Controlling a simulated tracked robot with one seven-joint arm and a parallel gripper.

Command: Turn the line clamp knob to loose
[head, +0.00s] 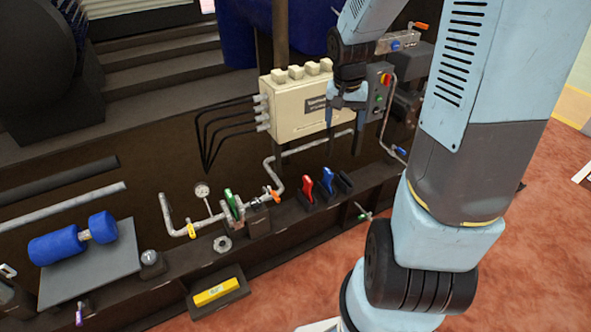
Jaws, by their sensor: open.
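I cannot tell for sure which part is the line clamp knob. A green-handled fitting (229,201) stands on a dark block at the grey pipe, near the middle of the bench. A small round dark-topped knob (150,260) sits on the bench edge to its left. My gripper (345,133) is open and empty, fingers pointing down, in front of the right end of the beige junction box (290,106). It is well up and right of the green handle and appears apart from it. My arm hides part of the bench's right side.
Red (307,188) and blue (327,183) handles stand right of the green one. A push-button box (380,90) is beside my gripper. A blue roller (70,240) and yellow block (216,292) lie left and in front.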

